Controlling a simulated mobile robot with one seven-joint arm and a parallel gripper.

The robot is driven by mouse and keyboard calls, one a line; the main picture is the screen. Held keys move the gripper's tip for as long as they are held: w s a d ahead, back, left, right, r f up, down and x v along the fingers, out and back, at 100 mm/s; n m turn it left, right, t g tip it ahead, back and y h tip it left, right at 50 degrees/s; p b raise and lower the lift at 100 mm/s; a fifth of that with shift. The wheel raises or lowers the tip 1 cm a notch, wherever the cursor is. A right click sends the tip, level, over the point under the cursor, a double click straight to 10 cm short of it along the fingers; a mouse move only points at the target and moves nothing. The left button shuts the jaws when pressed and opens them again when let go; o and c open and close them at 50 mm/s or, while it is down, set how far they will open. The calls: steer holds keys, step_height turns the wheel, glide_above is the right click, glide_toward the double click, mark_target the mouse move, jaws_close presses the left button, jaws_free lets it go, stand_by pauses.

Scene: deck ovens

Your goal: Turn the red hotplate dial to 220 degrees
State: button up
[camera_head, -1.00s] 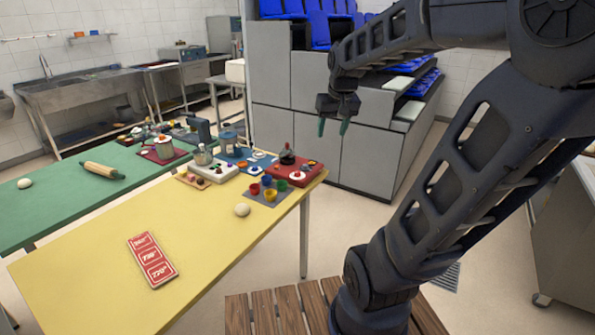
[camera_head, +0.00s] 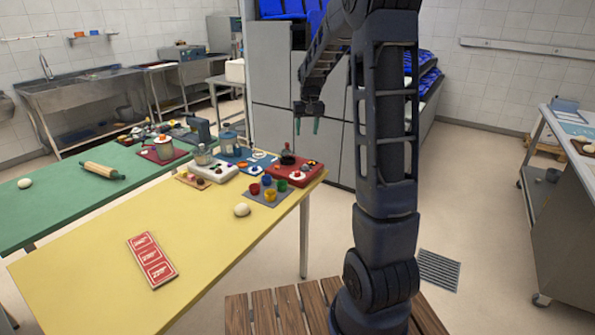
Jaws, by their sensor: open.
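The red hotplate (camera_head: 309,178) sits at the far right corner of the yellow table. It has a small dial (camera_head: 296,175) with a white and red face on its front; its setting is too small to read. A dark pot (camera_head: 287,160) stands on the hotplate. My gripper (camera_head: 307,126) is open and empty, fingers pointing down. In the picture it is above the hotplate and a little to its right; how far apart they are in depth I cannot tell. A red card with white numbers (camera_head: 152,260) lies on the yellow table; its figures are not clearly legible.
Colored cups on a grey mat (camera_head: 253,196), a dough ball (camera_head: 242,210) and a white hotplate (camera_head: 213,171) crowd the table's far end. A green table (camera_head: 60,207) stands at left. The yellow table's near part is mostly clear.

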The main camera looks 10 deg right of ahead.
steer(key=g, duration=0.1)
glide_above(297, 173)
steer(key=w, duration=0.1)
step_height(297, 173, down, 14)
steer(key=f, duration=1.1)
steer(key=shift+w+d, duration=0.1)
steer(key=shift+d, duration=0.15)
steer(key=c, duration=1)
steer(key=shift+o, duration=0.2)
